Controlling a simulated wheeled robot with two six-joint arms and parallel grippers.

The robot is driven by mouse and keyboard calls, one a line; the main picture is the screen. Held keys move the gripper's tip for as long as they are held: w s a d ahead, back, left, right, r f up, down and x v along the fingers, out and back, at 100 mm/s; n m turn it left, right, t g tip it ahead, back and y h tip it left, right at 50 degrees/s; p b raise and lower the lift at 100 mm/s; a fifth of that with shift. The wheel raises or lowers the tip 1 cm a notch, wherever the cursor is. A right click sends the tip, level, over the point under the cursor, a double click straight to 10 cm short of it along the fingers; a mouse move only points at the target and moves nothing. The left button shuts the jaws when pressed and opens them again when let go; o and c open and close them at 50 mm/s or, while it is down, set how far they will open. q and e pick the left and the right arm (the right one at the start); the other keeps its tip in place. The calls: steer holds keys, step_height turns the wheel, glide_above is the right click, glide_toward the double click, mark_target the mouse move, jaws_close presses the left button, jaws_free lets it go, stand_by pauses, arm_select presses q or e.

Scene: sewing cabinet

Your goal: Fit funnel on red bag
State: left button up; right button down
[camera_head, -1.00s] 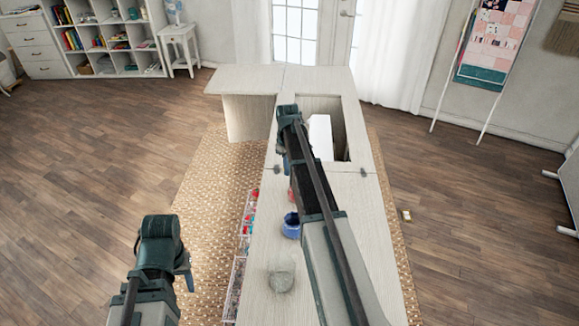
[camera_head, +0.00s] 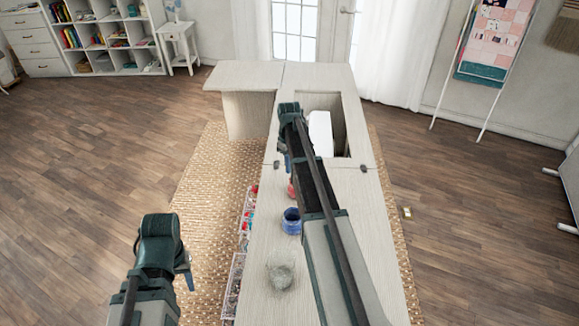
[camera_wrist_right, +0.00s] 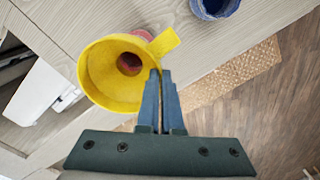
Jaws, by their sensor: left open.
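The yellow funnel (camera_wrist_right: 97,88) shows in the right wrist view with its wide mouth toward the camera and a tab at its upper right. My right gripper (camera_wrist_right: 161,76) is shut on the funnel's rim. Red shows through the funnel's hole, and the red bag (camera_wrist_right: 144,35) peeks out behind its rim. I cannot tell whether the spout is inside the bag. In the head view the red bag (camera_head: 291,190) is partly hidden by my right arm, and the funnel is hidden. My left gripper (camera_head: 187,272) is open and empty, left of the cabinet.
A blue bag (camera_head: 291,222) and a grey bag (camera_head: 281,273) stand on the cabinet top (camera_head: 255,300), nearer than the red one. Clear trays (camera_head: 235,285) with small items line its left edge. A white machine (camera_head: 320,132) sits in the opening beyond.

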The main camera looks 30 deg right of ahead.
steer(key=shift+f+b, duration=2.1)
steer(key=shift+f, duration=0.15)
steer(key=shift+f+b, duration=0.35)
steer(key=c, duration=1)
jaws_free()
steer(key=shift+r, duration=0.1)
step_height(320, 180, up, 14)
steer(key=p, duration=1.4)
steer(key=shift+f, duration=0.2)
